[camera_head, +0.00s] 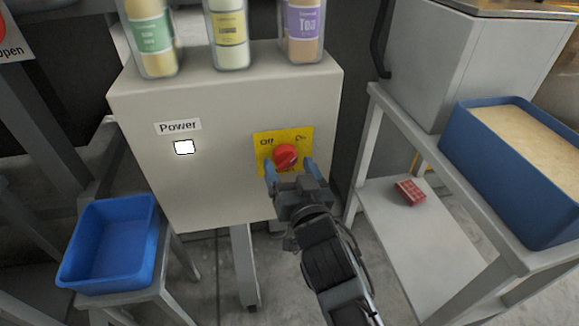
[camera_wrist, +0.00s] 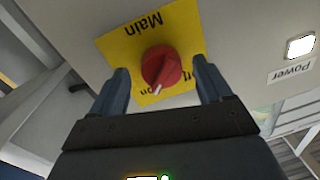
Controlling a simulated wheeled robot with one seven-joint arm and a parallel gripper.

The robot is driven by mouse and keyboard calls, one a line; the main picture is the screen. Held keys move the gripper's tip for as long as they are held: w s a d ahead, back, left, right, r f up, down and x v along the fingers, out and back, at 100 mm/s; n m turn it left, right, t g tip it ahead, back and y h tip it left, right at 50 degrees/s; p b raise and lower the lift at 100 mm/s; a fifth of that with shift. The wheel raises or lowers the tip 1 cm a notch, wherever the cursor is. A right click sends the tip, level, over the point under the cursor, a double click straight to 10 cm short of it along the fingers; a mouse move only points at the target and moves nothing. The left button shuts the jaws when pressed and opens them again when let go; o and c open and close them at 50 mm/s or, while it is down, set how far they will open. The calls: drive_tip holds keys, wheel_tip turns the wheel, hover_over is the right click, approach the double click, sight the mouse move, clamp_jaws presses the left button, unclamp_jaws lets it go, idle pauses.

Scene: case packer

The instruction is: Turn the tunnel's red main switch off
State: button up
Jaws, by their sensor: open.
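The red main switch (camera_head: 286,157) is a round knob on a yellow plate (camera_head: 263,138) marked Off at left and On at right, on the front of a beige cabinet (camera_head: 215,190). In the wrist view the knob (camera_wrist: 160,65) appears upside down, its white mark pointing down and slightly left, toward the On lettering. My gripper (camera_head: 289,169) is open in front of the plate. In the wrist view its two blue-grey fingers (camera_wrist: 160,68) stand on either side of the knob, with gaps showing. Finger depth beside the knob is hard to tell.
A white Power light (camera_head: 184,147) is lit on the cabinet. Several bottles (camera_head: 231,35) stand on top. A blue bin (camera_head: 110,245) sits at left. At right, a shelf holds a blue sand-coloured-filled tub (camera_head: 500,175) and a small red block (camera_head: 410,192).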

drive_tip(key=shift+w+a, duration=0.2)
drive_tip(key=shift+w, duration=0.3)
drive_tip(key=c, duration=1)
